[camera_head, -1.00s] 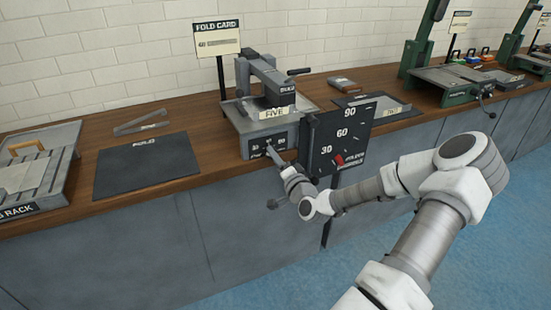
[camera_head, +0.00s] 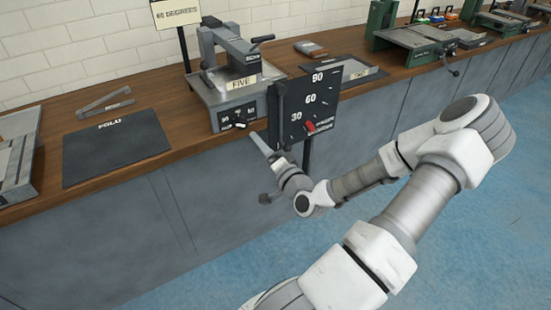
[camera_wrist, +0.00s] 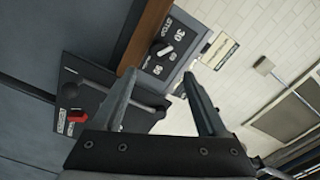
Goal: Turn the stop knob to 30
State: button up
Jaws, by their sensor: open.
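The stop knob (camera_head: 240,123) is a small dark knob with a white mark, on the front face of the grey bending machine (camera_head: 222,95). My gripper (camera_head: 257,141) is in front of and below the panel, apart from the knob. In the wrist view my gripper (camera_wrist: 160,76) has its two fingers spread, with nothing between them and the knob beyond the tips.
A dark upright board (camera_head: 296,108) marked 30, 60 and 90, with a red pointer (camera_head: 310,127), stands close right of my gripper. The wooden bench (camera_head: 185,137) holds a dark mat (camera_head: 115,150) at left. The blue floor in front is clear.

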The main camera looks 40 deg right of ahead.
jog(key=v, duration=0.7)
jog(key=shift+s+p, duration=0.3)
jog(key=shift+p, duration=0.05)
jog(key=shift+a, duration=0.1)
